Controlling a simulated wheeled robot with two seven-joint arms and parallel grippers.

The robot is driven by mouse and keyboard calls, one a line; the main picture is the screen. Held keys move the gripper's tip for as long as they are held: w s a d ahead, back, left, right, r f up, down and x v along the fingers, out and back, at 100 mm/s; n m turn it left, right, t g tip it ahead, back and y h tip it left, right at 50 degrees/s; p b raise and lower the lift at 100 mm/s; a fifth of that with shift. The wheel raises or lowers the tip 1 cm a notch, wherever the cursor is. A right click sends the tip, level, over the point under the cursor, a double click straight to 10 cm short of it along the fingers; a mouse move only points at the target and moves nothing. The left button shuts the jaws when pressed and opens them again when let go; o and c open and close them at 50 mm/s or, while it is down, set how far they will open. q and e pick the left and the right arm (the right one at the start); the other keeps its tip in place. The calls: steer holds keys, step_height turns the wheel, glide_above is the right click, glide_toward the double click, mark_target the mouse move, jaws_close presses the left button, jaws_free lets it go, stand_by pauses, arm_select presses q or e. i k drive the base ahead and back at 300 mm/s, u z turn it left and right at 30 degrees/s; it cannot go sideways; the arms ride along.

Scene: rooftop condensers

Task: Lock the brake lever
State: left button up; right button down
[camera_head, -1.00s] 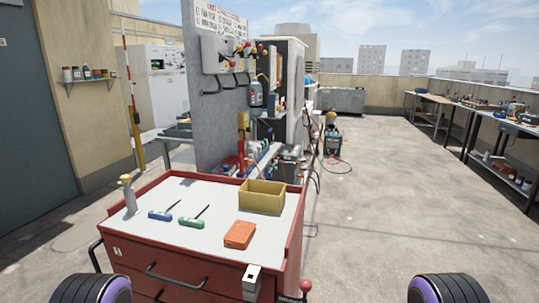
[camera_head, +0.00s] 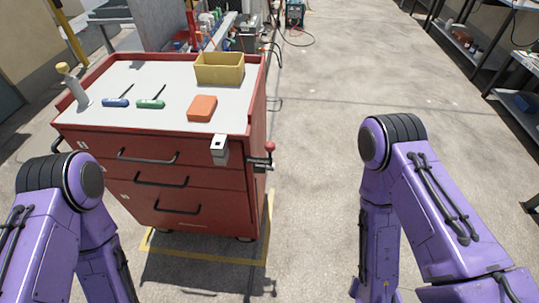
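The brake lever (camera_head: 269,149) is a short lever with a red knob on the right side of the red tool cart (camera_head: 180,180), near its front corner. A dark bracket or plate with a label, too small to read, sits just below the knob. My two purple arms reach in from the lower left and the right, both apart from the cart. Neither gripper shows in the view; both lie out of frame or hidden.
Yellow floor marking (camera_head: 205,262) surrounds the cart's base. Open concrete lies to its right.

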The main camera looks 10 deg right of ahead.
mark_target(270, 147)
steer(key=k, duration=0.65)
steer(key=z, duration=0.6)
steer(key=i, duration=1.35)
steer(key=u, duration=0.7)
